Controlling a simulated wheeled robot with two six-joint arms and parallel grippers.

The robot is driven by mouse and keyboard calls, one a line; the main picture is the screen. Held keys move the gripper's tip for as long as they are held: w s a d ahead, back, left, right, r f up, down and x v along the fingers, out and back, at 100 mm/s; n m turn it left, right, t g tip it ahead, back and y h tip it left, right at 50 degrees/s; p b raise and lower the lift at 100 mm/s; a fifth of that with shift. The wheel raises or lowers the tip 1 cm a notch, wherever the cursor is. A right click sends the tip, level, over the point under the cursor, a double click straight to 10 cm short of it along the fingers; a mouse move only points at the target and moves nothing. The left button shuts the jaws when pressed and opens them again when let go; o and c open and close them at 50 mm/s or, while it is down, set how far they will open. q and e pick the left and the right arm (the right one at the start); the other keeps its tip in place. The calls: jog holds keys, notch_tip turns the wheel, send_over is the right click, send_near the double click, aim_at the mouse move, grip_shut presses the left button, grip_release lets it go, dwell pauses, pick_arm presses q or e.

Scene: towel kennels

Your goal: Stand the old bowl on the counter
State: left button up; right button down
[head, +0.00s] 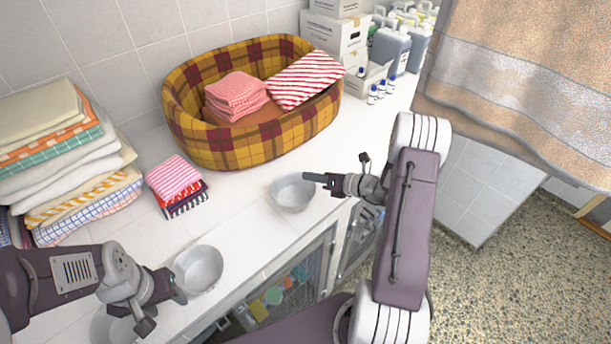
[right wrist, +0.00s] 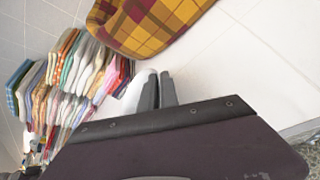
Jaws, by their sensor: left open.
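Three pale grey metal bowls show in the head view, and I cannot tell by looks which is the old one. One bowl (head: 291,194) is near the counter's front edge, at my right gripper (head: 312,178). The right gripper's fingers (right wrist: 158,90) are close together at this bowl's rim and appear shut on it; the bowl (right wrist: 134,98) is partly hidden in the right wrist view. I cannot tell whether it touches the counter (head: 238,215). A second bowl (head: 199,270) stands beside my open left gripper (head: 164,312). A third bowl (head: 108,328) is partly hidden beneath that gripper.
A plaid basket (head: 235,145) with folded towels stands at the back. A tall towel stack (head: 65,165) is at the left, and a small red stack (head: 177,187) is beside it. Bottles (head: 390,48) and boxes stand at the back right. A towel (head: 525,85) hangs at the right.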

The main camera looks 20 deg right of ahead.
aim_at(293, 193)
jog(key=f, duration=0.1)
jog(key=f+p, duration=0.1)
jog(key=f, duration=0.1)
jog(key=w+f, duration=0.1)
jog(key=shift+a+f, duration=0.2)
jog(key=shift+a, duration=0.05)
jog(key=shift+w+f, duration=0.2)
jog(key=shift+f, duration=0.1)
jog(key=shift+s, duration=0.1)
jog(key=c, duration=2)
grip_release()
jog(key=o, duration=0.4)
jog(key=shift+s, duration=0.1)
